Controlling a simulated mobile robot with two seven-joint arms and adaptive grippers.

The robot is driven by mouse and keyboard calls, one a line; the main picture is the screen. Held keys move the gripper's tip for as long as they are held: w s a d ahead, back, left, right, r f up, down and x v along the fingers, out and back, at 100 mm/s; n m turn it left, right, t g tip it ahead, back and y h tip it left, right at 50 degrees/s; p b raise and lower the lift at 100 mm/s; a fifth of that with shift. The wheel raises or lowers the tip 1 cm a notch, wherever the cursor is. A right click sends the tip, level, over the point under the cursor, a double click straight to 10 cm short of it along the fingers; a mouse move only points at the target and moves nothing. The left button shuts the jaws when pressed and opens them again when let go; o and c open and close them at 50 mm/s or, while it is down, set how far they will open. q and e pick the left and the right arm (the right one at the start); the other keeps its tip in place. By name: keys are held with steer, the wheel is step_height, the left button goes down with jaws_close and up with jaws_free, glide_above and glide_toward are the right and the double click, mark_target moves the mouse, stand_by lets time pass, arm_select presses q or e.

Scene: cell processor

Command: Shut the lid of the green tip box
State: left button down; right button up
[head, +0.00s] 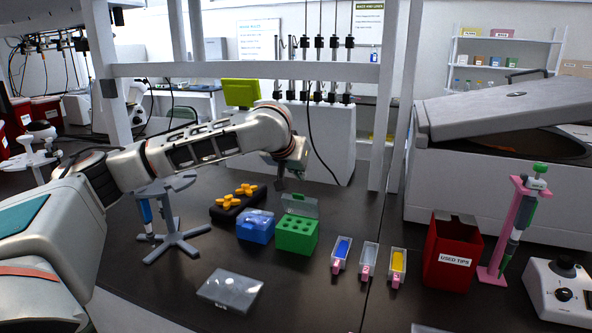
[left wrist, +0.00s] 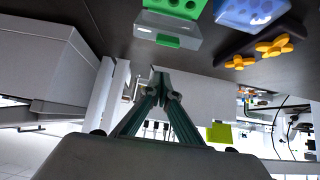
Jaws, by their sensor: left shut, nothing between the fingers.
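The green tip box (head: 297,236) stands on the dark bench, with rows of holes in its top. Its clear grey lid (head: 300,205) is open and stands up at the box's back edge. In the left wrist view the lid (left wrist: 167,30) shows near the top, beside part of the green box (left wrist: 182,6). My left gripper (head: 280,185) is shut and empty, pointing down just behind and left of the raised lid. Its fingertips (left wrist: 160,84) look apart from the lid. My right gripper is not in view.
A blue tip box (head: 255,228) stands close left of the green one, with a black rack of orange knobs (head: 238,201) behind it. A clear flat box (head: 230,290) lies in front. Tube trays (head: 369,260) and a red used-tips bin (head: 452,256) stand right.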

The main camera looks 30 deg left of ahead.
mark_target(296, 194)
arm_select(q)
steer(key=shift+x, duration=1.05)
steer(key=s, duration=0.2)
steer(key=s+f, duration=0.1)
steer(key=shift+d+f, duration=0.1)
steer(key=shift+d, duration=0.2)
steer(key=shift+s+d+f, duration=0.15)
steer(key=shift+s+f, duration=0.1)
steer(key=shift+s+f, duration=0.1)
steer(key=shift+f, duration=0.05)
